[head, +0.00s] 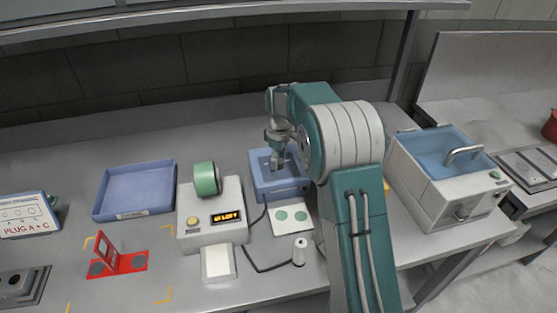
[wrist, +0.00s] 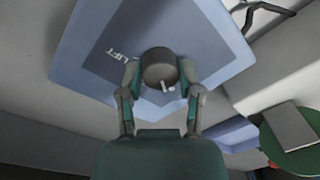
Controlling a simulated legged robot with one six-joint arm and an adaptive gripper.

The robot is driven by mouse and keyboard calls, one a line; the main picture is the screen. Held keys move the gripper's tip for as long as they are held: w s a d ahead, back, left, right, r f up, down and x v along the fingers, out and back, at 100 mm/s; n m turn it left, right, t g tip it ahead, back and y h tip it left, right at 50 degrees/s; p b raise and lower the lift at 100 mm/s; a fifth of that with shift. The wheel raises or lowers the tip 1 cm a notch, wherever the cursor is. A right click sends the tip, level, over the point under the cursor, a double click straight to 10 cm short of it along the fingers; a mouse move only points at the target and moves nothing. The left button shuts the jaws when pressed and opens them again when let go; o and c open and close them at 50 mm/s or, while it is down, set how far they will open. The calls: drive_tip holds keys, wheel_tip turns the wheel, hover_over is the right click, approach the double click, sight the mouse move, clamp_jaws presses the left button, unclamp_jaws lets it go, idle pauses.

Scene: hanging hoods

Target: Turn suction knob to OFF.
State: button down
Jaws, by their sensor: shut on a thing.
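The suction knob (wrist: 158,64) is a dark grey round cap with a short white pointer mark, on top of a blue box (wrist: 215,40). In the wrist view, my gripper (wrist: 160,78) has one finger on each side of the knob and is shut on it. The lettering "LIFT" reads on the box's darker panel beside it. In the head view, my gripper (head: 279,160) reaches down onto the blue box (head: 285,190) at the middle of the bench. There the fingers hide the knob. No OFF label is readable.
Left of the box stands a white unit (head: 212,232) with a green drum (head: 206,179) and a lit display. A blue tray (head: 135,190) and a red stand (head: 115,262) lie farther left. A white pad with green discs (head: 292,217) is in front; a sink unit (head: 440,180) is right.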

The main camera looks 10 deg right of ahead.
sight(279, 159)
drive_tip(key=shift+n, duration=0.4)
drive_tip(key=shift+c, duration=1.3)
unclamp_jaws()
drive_tip(key=shift+w+f, duration=0.1)
wheel_tip(279, 159, up, 12)
drive_tip(key=shift+w, duration=0.25)
drive_tip(key=shift+d, duration=0.1)
